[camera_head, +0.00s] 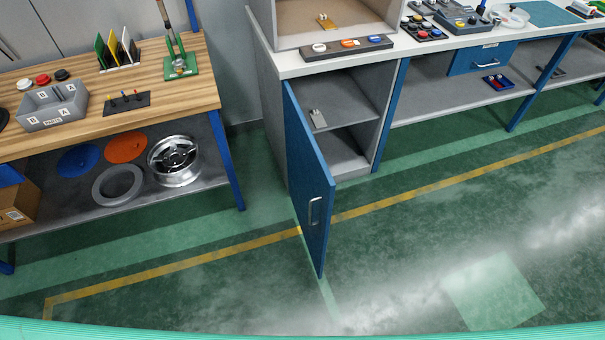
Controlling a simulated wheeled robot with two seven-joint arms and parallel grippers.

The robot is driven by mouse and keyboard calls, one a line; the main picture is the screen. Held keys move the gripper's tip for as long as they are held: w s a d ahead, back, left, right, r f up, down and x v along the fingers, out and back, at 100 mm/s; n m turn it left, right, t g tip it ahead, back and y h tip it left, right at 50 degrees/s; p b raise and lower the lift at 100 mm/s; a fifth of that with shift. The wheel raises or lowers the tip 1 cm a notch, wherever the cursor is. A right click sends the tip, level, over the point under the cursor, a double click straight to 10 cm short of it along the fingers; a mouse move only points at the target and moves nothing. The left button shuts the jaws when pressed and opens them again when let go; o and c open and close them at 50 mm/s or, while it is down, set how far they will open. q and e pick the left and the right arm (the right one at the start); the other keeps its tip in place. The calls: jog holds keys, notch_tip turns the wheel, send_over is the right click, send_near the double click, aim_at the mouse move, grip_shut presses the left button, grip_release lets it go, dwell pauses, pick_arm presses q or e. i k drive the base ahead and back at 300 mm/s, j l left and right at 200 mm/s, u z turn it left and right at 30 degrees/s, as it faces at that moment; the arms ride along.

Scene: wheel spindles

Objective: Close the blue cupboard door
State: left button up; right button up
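The blue cupboard door (308,185) stands wide open, swung out from the left side of the grey cupboard (345,155) below the white counter. Its silver bar handle (314,212) is on the lower outer part of the door. The cupboard inside is visible, with a grey shelf (350,105) and a small grey item (318,118) on it. Neither of my grippers shows in the head view.
A wooden workbench (150,85) stands at the left, with a wheel rim (174,160) and discs on its lower shelf. A counter with a blue drawer (482,58) runs to the right. The green floor (420,240) around the door is clear.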

aim_at(311, 185)
jog(key=i+j+z, duration=0.35)
jog(key=i+j, duration=0.45)
jog(key=j, duration=0.1)
